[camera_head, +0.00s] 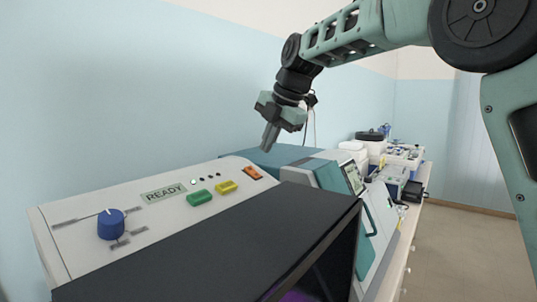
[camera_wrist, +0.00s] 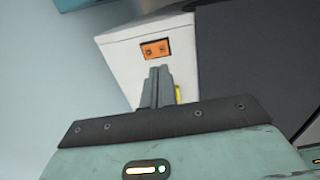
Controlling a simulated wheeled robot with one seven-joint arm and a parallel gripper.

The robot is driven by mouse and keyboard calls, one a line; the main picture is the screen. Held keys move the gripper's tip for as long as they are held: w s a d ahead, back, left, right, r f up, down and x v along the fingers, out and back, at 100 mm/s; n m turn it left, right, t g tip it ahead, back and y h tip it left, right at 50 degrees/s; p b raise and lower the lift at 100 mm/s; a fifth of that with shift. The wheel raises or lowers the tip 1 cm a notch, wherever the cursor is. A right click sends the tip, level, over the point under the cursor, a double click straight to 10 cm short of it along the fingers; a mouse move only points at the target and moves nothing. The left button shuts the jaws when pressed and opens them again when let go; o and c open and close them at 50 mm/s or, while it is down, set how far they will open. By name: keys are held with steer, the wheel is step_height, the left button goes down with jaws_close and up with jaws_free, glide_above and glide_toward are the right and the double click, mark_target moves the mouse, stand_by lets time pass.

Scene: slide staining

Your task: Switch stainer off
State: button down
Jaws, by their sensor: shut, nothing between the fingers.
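The stainer (camera_head: 90,213) is a pale cabinet with a sloped control panel and a dark front cover. Its panel carries a blue knob (camera_head: 111,224), a display reading READY (camera_head: 164,193), a green button (camera_head: 199,197), a yellow button (camera_head: 226,187) and an orange rocker switch (camera_head: 252,173) at the far right end. My gripper (camera_head: 268,147) is shut and empty, above the panel's right end. In the wrist view the orange switch (camera_wrist: 156,50) lies just beyond the closed fingertips (camera_wrist: 159,70), apparently without contact. The yellow button is mostly hidden there behind the fingers.
A teal-and-white machine with a screen (camera_head: 352,178) stands right beside the stainer. More lab equipment (camera_head: 400,155) lines the bench farther back. The wall (camera_head: 120,90) runs close behind the stainer. Open floor (camera_head: 470,250) lies to the right.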

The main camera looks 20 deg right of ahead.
mark_target(249, 169)
steer(key=b+v, duration=0.1)
steer(key=v, duration=0.6)
steer(key=shift+s, duration=0.15)
steer(key=shift+b, duration=0.4)
steer(key=shift+w+a+r+b, duration=0.35)
steer(key=shift+w+b, duration=0.2)
steer(key=shift+b, duration=0.15)
steer(key=p+x, duration=0.1)
steer(key=x, duration=0.6)
steer(key=p+x, duration=0.2)
steer(key=x, duration=0.5)
steer(key=shift+w+a+r, duration=0.1)
steer(key=shift+w+r, duration=0.05)
steer(key=shift+w, duration=0.05)
steer(key=shift+p, duration=0.4)
